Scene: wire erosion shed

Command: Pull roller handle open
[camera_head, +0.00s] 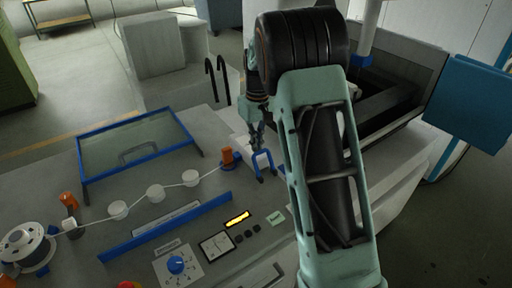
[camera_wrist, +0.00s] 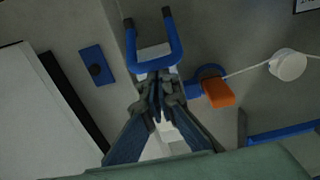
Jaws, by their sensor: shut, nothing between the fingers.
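A blue U-shaped handle (camera_head: 264,158) with dark ends stands on the grey machine panel, right of an orange lever (camera_head: 228,155) on a blue base. No label shows which of these is the roller handle. In the wrist view the U-shaped handle (camera_wrist: 174,40) is just beyond my fingertips, and the orange lever (camera_wrist: 218,93) is to their right. My gripper (camera_head: 257,143) is shut and empty, right by the curved bar of the U-shaped handle. The fingertips (camera_wrist: 155,87) appear just short of that bar; I cannot tell whether they touch it.
White rollers (camera_head: 155,192) carry a line from a spool (camera_head: 28,246) to the orange lever. A control panel with a blue knob (camera_head: 177,265) is in front. A dark open tank (camera_head: 385,90) is right of my arm.

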